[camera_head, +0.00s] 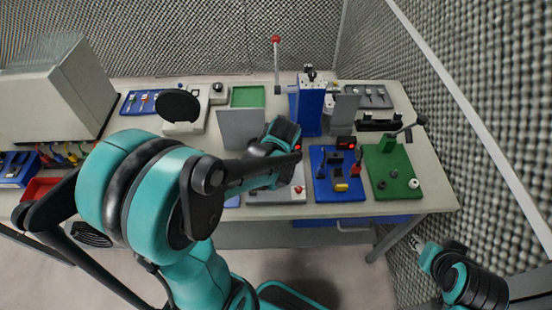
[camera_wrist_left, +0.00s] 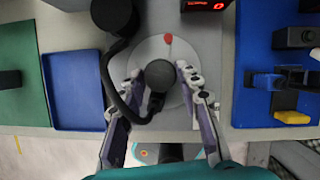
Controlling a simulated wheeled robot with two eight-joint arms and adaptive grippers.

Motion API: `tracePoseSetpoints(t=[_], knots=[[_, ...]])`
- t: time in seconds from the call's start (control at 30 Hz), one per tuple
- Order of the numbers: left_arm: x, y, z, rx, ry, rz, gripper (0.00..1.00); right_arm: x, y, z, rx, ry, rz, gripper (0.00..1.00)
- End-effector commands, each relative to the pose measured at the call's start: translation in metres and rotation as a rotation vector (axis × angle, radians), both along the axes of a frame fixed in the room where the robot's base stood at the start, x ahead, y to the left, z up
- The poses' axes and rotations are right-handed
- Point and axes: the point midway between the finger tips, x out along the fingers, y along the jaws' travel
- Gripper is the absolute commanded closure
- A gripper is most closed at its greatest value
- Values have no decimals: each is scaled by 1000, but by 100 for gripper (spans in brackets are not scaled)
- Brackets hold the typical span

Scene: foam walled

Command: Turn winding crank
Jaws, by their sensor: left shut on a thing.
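The winding crank (camera_wrist_left: 109,75) is a black curved arm in the left wrist view, with a round black hub at the top and a round black handle knob (camera_wrist_left: 160,75) at its other end. It sits over a pale disc (camera_wrist_left: 176,49) with a red mark, on a grey base plate. My left gripper (camera_wrist_left: 160,74) has a finger on each side of the knob and is shut on it. In the head view my left arm hides most of the crank and the fingertips. My right gripper (camera_head: 418,246) hangs away from the table at lower right; its jaws are too small to read.
A red-digit counter (camera_wrist_left: 207,5) stands beside the disc. A blue board (camera_head: 322,190) with small blocks and a green board (camera_head: 396,179) with a lever lie to the right. A blue tray (camera_wrist_left: 75,90) lies to the left. Grey upright panels (camera_head: 239,130) stand behind.

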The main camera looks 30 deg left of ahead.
Motion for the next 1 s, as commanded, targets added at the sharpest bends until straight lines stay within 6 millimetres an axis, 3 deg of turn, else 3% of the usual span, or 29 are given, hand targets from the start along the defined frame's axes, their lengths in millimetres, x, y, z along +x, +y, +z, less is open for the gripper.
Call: tracePoseSetpoints(t=[0.53, 1.0], knots=[[-2, 2, 0, -2, 1, -228, 95, 0, 0, 0, 0, 0, 0, 60], [-2, 2, 0, -1, 2, -294, 95, 0, 0, 1, 0, 0, 0, 60]])
